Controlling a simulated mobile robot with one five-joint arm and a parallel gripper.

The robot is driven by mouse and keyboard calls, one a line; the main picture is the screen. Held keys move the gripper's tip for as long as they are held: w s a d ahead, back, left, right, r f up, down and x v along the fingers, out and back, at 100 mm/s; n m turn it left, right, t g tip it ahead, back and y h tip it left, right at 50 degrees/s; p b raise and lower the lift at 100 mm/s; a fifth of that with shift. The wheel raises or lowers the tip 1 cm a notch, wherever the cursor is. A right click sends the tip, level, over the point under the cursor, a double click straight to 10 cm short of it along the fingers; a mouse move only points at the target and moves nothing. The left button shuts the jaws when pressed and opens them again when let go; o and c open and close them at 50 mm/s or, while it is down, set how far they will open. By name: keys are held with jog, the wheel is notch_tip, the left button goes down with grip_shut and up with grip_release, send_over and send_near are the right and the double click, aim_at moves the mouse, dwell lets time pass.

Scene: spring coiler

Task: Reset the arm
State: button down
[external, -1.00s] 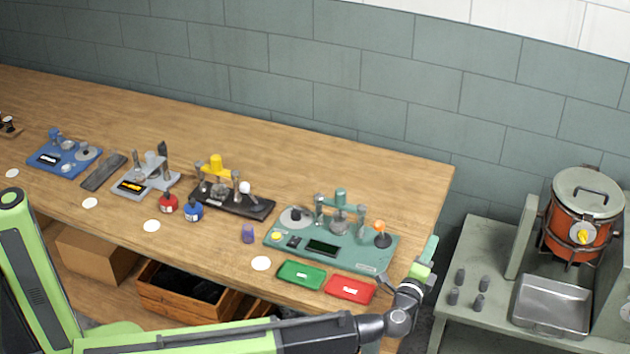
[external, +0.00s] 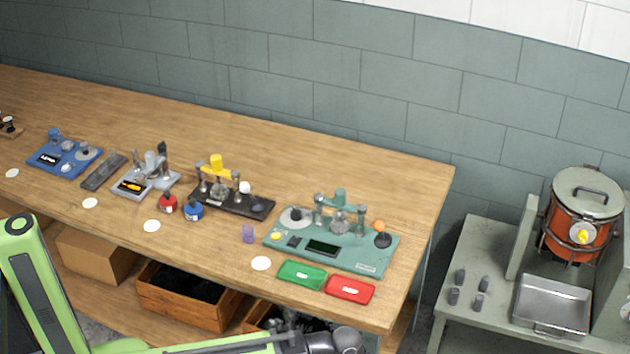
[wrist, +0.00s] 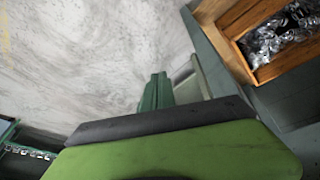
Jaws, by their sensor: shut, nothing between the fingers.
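My gripper (wrist: 157,92) shows in the wrist view as green fingers held together, with nothing between them, beyond a dark bar and a broad green body. It hangs below the bench over a pale, speckled floor (wrist: 85,60). In the external view my gripper is out of sight; only my green arm and a dark wrist part show along the bottom edge. On the bench, a green machine (external: 372,252) with an orange ball stands at the right end. A green tray (external: 302,275) and a red tray (external: 350,289) lie in front of it.
A wooden crate (wrist: 243,52) of shiny metal pieces is at the upper right of the wrist view. The wooden bench (external: 330,170) also holds a black machine (external: 250,205) and a blue machine (external: 65,158). A side table (external: 480,245) bears an orange pot (external: 575,235).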

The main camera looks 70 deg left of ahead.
jog(key=s+a+r+m+g+p, duration=0.2)
jog(key=s+a+r+g+p, duration=0.2)
jog(key=s+a, duration=0.6)
notch_tip(320, 180, up, 29)
jog(key=d+p, duration=0.1)
jog(key=p, duration=2.8)
jog(key=shift+d, duration=0.35)
